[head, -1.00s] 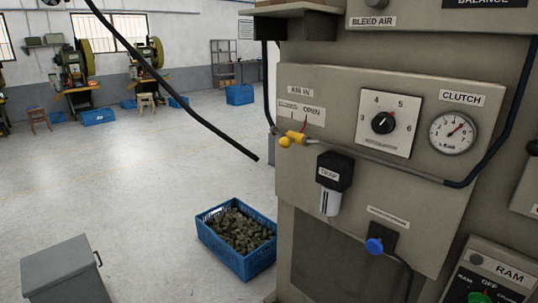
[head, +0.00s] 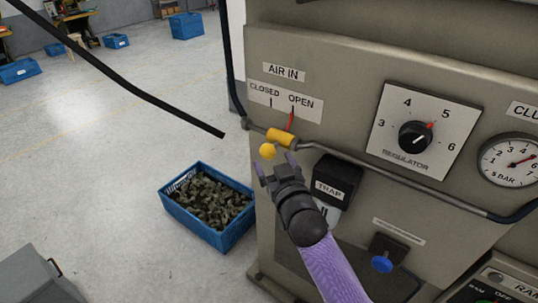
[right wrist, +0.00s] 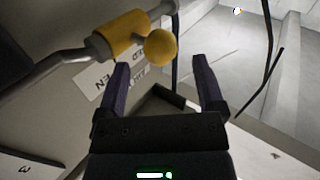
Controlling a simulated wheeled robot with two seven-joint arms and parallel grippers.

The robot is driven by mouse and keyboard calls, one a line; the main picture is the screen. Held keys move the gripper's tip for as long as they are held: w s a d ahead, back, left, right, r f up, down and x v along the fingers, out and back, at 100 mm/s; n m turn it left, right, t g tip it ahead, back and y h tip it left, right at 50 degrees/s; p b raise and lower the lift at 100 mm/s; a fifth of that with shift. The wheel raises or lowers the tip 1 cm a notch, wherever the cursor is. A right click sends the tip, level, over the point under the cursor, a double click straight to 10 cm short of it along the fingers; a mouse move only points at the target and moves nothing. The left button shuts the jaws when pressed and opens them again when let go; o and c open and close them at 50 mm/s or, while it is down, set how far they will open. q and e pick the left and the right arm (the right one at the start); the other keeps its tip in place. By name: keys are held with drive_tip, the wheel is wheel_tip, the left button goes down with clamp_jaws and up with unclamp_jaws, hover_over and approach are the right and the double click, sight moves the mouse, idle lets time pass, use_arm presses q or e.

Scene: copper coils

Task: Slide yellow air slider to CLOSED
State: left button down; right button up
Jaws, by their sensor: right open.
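The yellow air slider (head: 281,138) is a short sleeve on a grey pipe, with a round yellow knob (head: 267,151) at its lower left. Its red pointer (head: 290,120) stands under the OPEN end of the CLOSED/OPEN label (head: 284,101). My right gripper (head: 276,165) is open and empty just below the knob. The knob appears apart from both fingers. My left gripper is not in view.
A black trap unit (head: 335,180) hangs right of my right gripper, with a blue knob (head: 381,264) lower right. The regulator dial (head: 415,137) and gauge (head: 508,160) are farther right. A blue crate (head: 207,240) of dark parts stands on the floor.

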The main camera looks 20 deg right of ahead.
sight(275, 145)
drive_tip(key=shift+w, duration=1.35)
clamp_jaws()
